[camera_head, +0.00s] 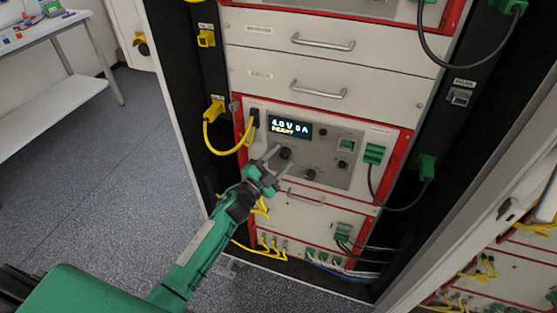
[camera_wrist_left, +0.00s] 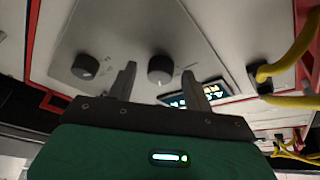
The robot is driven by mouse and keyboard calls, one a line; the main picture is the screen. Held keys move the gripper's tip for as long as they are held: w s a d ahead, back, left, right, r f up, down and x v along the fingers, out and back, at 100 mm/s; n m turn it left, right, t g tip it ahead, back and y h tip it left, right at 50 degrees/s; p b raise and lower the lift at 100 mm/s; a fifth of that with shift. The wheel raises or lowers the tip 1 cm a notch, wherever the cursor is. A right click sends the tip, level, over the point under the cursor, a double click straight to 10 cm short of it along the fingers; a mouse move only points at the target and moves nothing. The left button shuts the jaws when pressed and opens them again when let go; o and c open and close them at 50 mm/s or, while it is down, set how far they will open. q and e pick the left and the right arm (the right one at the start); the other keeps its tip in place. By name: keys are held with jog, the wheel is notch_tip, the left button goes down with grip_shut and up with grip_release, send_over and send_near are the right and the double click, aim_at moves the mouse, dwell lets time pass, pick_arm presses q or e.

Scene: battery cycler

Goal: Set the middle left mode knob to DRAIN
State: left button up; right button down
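The battery cycler's middle panel (camera_head: 335,160) has a lit display (camera_head: 290,127) that reads about "4.0 V 0 A READY". A dark round left knob (camera_head: 285,153) sits below the display, and a second dark knob (camera_head: 311,174) sits lower right. My left gripper (camera_head: 276,156) reaches up from the lower left with its fingers at the left knob. In the left wrist view, my open gripper (camera_wrist_left: 159,72) has one finger on each side of this knob (camera_wrist_left: 161,69), apart from it. The other knob (camera_wrist_left: 85,66) is outside the fingers. Knob labels are too small to read. My right gripper is not in view.
A yellow cable (camera_head: 228,151) loops left of the panel, and a grey cable (camera_head: 392,203) hangs from a green connector (camera_head: 374,154) on its right. A drawer handle (camera_head: 305,196) is just below. A white table (camera_head: 40,30) stands at far left; the floor between is clear.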

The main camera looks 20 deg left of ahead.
pick_arm(q)
jog(key=shift+s, duration=0.1)
jog(key=b+v, duration=0.2)
jog(key=v, duration=1.1)
jog(key=shift+s+a, duration=0.2)
jog(key=shift+s, duration=0.1)
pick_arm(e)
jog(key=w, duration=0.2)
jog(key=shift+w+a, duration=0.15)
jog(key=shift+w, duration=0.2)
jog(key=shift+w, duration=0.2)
